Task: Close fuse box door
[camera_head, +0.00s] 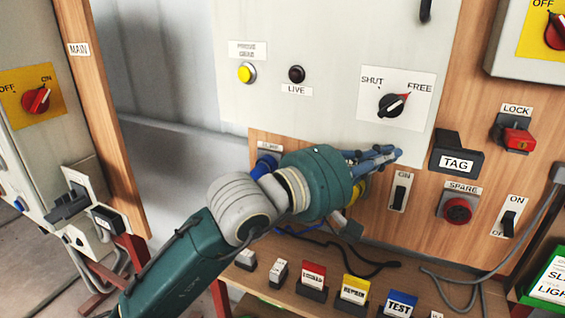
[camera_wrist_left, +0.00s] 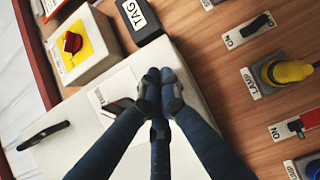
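A large light-grey panel (camera_head: 320,70) fills the top middle of the head view. It has a black handle (camera_head: 425,11) and a SHUT/FREE knob (camera_head: 391,105). No fuse box label is readable; this panel looks like the door. I cannot tell whether a gap lies behind it. The panel (camera_wrist_left: 110,150) and its handle (camera_wrist_left: 43,135) also show in the left wrist view. My left gripper (camera_head: 378,157) is at the panel's lower edge, below the knob, fingertips together (camera_wrist_left: 160,88). Its fingers partly hide the knob in the wrist view, and contact is unclear. My right gripper is out of view.
A wooden board with a black TAG block (camera_head: 456,155), a red LOCK switch (camera_head: 518,140) and a red SPARE knob (camera_head: 457,210) lies right of the panel. Several labelled blocks, including yellow (camera_head: 354,290) and blue (camera_head: 399,304), stand below. Loose cables hang under my gripper.

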